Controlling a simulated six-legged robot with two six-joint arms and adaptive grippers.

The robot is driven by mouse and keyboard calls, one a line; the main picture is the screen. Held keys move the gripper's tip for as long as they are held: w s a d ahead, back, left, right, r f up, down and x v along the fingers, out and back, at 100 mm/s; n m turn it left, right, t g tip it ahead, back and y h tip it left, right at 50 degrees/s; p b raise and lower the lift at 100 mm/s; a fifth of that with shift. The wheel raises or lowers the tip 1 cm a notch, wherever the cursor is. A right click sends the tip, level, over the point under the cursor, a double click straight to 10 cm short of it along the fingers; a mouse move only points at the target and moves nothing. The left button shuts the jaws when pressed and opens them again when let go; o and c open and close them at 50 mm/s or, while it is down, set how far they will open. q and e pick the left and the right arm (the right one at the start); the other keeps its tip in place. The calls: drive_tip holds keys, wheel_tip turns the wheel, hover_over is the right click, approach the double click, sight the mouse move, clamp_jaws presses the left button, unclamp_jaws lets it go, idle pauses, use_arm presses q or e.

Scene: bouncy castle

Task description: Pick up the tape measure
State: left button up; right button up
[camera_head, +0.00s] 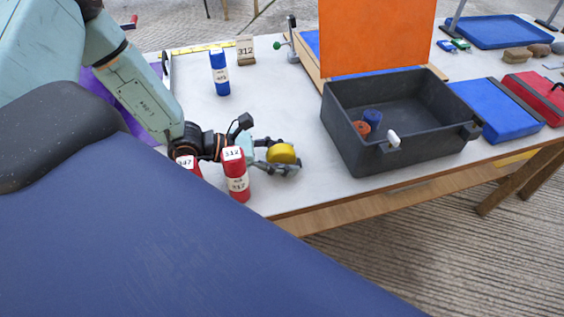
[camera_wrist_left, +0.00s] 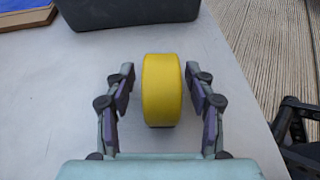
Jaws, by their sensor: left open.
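The tape measure is a round yellow thing (camera_head: 281,153) near the front edge of the white table in the head view. In the left wrist view the yellow tape measure (camera_wrist_left: 162,90) stands between the two fingers, with a gap on each side. My left gripper (camera_head: 277,160) is open around it; its fingers also show in the left wrist view (camera_wrist_left: 162,95). The fingers do not appear to touch it. My right gripper is not in view.
Red cylinders with white labels (camera_head: 236,178) stand close beside my left gripper. A blue labelled cylinder (camera_head: 220,75) stands further back. A dark open box (camera_head: 395,152) holding small items stands to the right. Bare white table (camera_head: 270,105) lies between.

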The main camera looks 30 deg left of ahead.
use_arm(q)
drive_tip(key=shift+b+x, duration=0.3)
drive_tip(key=shift+x, duration=0.5)
drive_tip(key=shift+w+d+f, duration=0.2)
drive_tip(key=shift+w+d, duration=0.05)
drive_tip(key=shift+c, duration=0.2)
drive_tip(key=shift+s+r, duration=0.1)
drive_tip(key=c, duration=0.3)
clamp_jaws()
